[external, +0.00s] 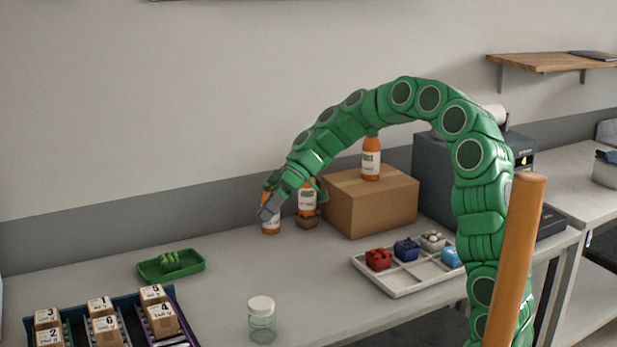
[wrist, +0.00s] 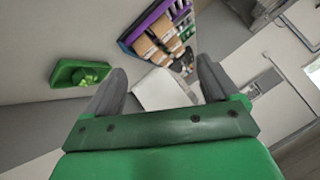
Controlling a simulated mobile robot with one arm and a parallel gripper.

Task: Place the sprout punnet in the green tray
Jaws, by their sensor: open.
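The green tray (external: 171,270) lies on the left part of the table, behind the crate of boxes. A bright green lumpy item (external: 170,260), which looks like the sprout punnet, sits inside it. In the wrist view the green tray (wrist: 66,82) is at the left with the green clump (wrist: 88,76) in it, outside my fingers. My gripper (external: 268,208) is open above the back of the table, to the right of the tray and apart from it, in front of an orange bottle. In the wrist view its two grey fingers (wrist: 161,68) are spread with nothing held between them.
Orange bottles stand near my gripper (external: 271,225) and on a cardboard box (external: 370,205). A white divided tray (external: 405,280) holds red, blue, pale and light blue punnets. A lidded glass jar (external: 262,322) stands at the front. A dark crate (external: 75,318) holds numbered boxes.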

